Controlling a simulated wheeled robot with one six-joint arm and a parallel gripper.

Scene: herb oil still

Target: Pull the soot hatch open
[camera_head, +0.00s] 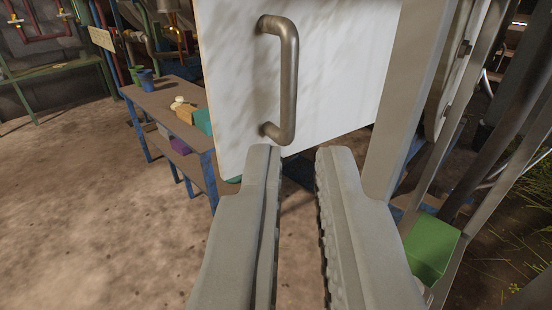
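The soot hatch (335,75) is a pale, streaked white panel in the upper middle of the view. A bronze-brown bar handle (290,80) stands upright near its left side, joined to the panel at top and bottom. My gripper (292,152) is open, with nothing between its fingers. Its fingertips show just below the lower end of the handle, and the handle is not between them. I cannot tell how far the fingertips are from the handle.
A grey post (408,95) and metal bars stand right of the hatch. A green box (430,248) sits low at the right. A blue-legged table (165,98) with small boxes and cups is at the left. The brown floor at lower left is clear.

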